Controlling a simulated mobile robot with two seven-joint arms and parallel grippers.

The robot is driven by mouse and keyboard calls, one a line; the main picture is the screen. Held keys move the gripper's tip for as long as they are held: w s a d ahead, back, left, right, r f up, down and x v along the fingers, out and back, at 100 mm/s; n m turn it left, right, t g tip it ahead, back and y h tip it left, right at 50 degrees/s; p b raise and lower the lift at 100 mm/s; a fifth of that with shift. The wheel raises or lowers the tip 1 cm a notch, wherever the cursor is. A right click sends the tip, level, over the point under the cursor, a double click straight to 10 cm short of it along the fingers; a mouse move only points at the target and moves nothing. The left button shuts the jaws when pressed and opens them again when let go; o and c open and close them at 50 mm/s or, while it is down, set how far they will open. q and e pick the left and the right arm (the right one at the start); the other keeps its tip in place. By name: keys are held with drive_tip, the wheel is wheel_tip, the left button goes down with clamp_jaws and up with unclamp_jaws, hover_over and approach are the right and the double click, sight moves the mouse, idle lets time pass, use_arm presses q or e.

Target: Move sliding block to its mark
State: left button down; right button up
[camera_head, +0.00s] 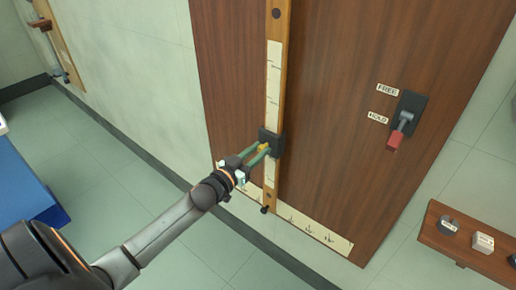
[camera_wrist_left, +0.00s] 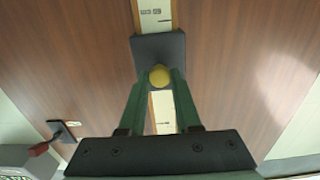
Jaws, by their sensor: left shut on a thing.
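The sliding block (camera_head: 271,141) is dark and sits on a vertical wooden rail with a pale scale strip (camera_head: 273,75), mounted on a brown wood panel. A yellow knob (camera_head: 263,147) sticks out from the block. My left gripper (camera_head: 262,149) reaches in from the lower left and is shut on the knob. In the left wrist view the green fingers (camera_wrist_left: 157,90) lie on both sides of the yellow knob (camera_wrist_left: 159,76), with the dark block (camera_wrist_left: 158,55) behind it. The scale has small printed marks; I cannot read them. My right gripper is not in view.
A lever with a red handle (camera_head: 395,141) is on the panel to the right, beside labels FREE (camera_head: 387,89) and HOLD (camera_head: 378,117); it points down. A wooden shelf (camera_head: 462,250) with small blocks is at the lower right. A blue surface (camera_head: 25,185) is at the left.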

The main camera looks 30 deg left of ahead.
use_arm(q)
drive_tip(key=c, duration=1)
unclamp_jaws()
drive_tip(key=shift+r, duration=0.15)
drive_tip(key=o, duration=0.4)
drive_tip(key=shift+c, duration=0.2)
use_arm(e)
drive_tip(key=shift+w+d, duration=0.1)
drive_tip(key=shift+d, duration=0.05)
use_arm(q)
drive_tip(key=shift+s, duration=0.1)
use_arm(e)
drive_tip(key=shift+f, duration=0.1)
use_arm(q)
drive_tip(key=shift+s, duration=0.3)
drive_tip(key=s+a, duration=0.1)
drive_tip(key=s, duration=1)
drive_tip(key=shift+s, duration=0.35)
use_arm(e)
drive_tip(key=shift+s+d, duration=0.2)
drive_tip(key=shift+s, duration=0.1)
use_arm(q)
drive_tip(key=shift+p, duration=0.3)
